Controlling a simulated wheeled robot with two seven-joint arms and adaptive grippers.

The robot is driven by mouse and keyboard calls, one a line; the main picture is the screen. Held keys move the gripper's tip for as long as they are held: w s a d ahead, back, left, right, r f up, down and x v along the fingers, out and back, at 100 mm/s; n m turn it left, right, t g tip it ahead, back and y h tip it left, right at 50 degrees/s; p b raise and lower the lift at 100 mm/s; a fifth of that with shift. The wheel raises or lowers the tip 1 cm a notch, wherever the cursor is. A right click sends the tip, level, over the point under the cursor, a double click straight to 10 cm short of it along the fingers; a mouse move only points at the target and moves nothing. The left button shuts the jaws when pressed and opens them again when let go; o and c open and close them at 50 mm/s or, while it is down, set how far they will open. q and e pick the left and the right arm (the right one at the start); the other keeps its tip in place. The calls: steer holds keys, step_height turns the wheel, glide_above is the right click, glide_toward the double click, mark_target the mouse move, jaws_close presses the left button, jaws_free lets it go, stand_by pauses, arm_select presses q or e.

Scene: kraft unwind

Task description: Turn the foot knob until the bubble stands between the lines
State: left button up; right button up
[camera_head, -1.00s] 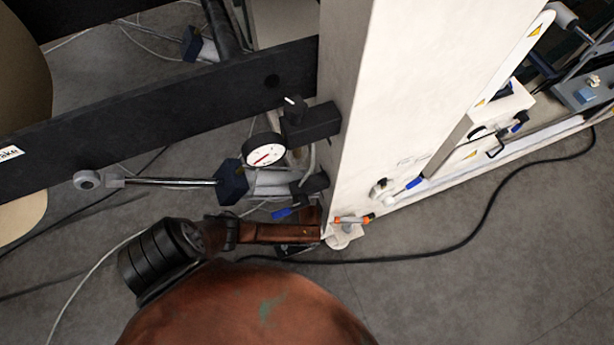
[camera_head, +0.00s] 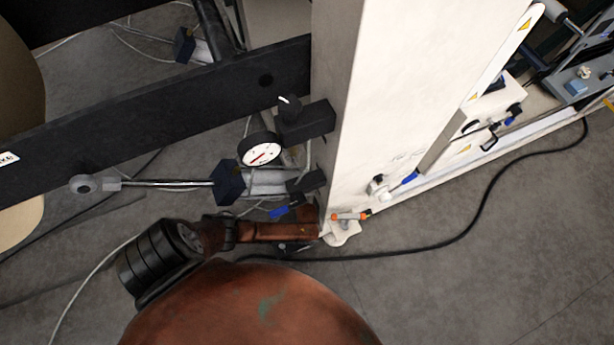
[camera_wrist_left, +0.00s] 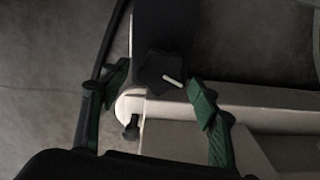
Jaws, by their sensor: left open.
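A dark lobed knob (camera_wrist_left: 160,72) with a white index mark shows in the left wrist view, beside a white rounded foot end (camera_wrist_left: 130,104). My left gripper (camera_wrist_left: 160,82) is open, its green-padded fingers on either side of the knob; I cannot tell whether they touch it. In the head view my brown arm reaches the base of the white machine column (camera_head: 375,110), and the gripper itself is mostly hidden. A small orange-ended tube (camera_head: 350,216) sits above the white foot (camera_head: 342,236); no bubble or lines can be made out. My right gripper is not in view.
A round dial gauge (camera_head: 261,150) and a black block (camera_head: 308,123) stand left of the column. A dark beam (camera_head: 150,120) crosses behind. A black cable (camera_head: 440,245) lies on the floor, which is otherwise open at the lower right.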

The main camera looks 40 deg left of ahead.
arm_select(q)
step_height(320, 180, up, 12)
stand_by(0.6)
stand_by(0.4)
